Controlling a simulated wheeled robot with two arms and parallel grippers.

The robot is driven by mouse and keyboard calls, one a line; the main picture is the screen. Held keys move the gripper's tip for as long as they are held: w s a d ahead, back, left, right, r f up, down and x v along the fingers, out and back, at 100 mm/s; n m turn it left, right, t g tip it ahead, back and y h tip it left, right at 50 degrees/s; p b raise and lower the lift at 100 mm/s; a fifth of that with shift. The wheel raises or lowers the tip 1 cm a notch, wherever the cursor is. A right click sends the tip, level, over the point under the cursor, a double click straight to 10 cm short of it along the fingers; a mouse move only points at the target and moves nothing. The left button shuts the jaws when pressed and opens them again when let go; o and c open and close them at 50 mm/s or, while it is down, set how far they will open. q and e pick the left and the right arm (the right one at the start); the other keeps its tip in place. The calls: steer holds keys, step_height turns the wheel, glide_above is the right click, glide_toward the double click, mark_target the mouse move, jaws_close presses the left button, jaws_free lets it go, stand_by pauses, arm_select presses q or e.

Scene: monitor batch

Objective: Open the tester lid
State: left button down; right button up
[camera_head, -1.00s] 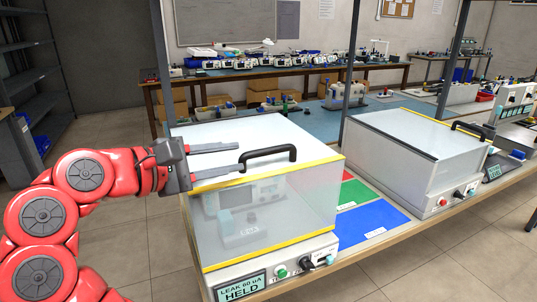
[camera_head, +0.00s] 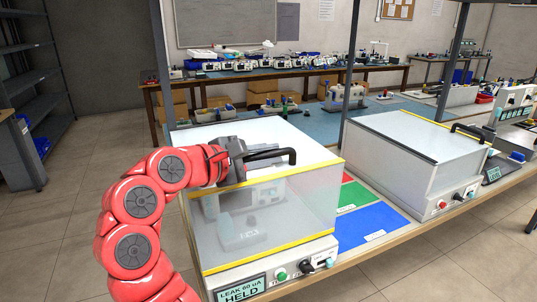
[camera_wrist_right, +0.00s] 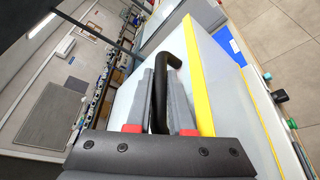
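The near tester (camera_head: 270,215) is a box with clear walls, yellow edge strips and a pale lid (camera_head: 222,133). The lid lies closed. Its black handle (camera_head: 291,153) stands on the top near the front yellow edge. My right gripper (camera_head: 264,158) is at the handle, low over the lid. In the right wrist view its two grey fingers (camera_wrist_right: 161,100) lie on either side of the black handle (camera_wrist_right: 172,50), close against it. A device (camera_head: 238,222) shows dimly inside the box. My left gripper is not in view.
A second tester (camera_head: 410,165) with a shut lid stands to the right. Red, green and blue mats (camera_head: 368,226) lie between the two testers. Grey uprights (camera_head: 352,60) rise behind the bench.

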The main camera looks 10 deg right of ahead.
jaws_close()
stand_by(1.0)
steer(key=w+a+r+n+g+p, duration=0.1)
steer(key=w+r+n+p, duration=0.1)
steer(key=r+p, duration=0.6)
steer(key=w+a+r+n+g+p, duration=0.1)
steer(key=w+r+p, duration=0.4)
steer(key=p, duration=1.4)
steer(key=shift+w+a+r+n+g+p, duration=0.3)
steer(key=shift+r+n+g, duration=0.5)
steer(key=shift+r, duration=1.5)
steer(key=shift+f, duration=0.1)
steer(key=shift+o, duration=1.9)
jaws_free()
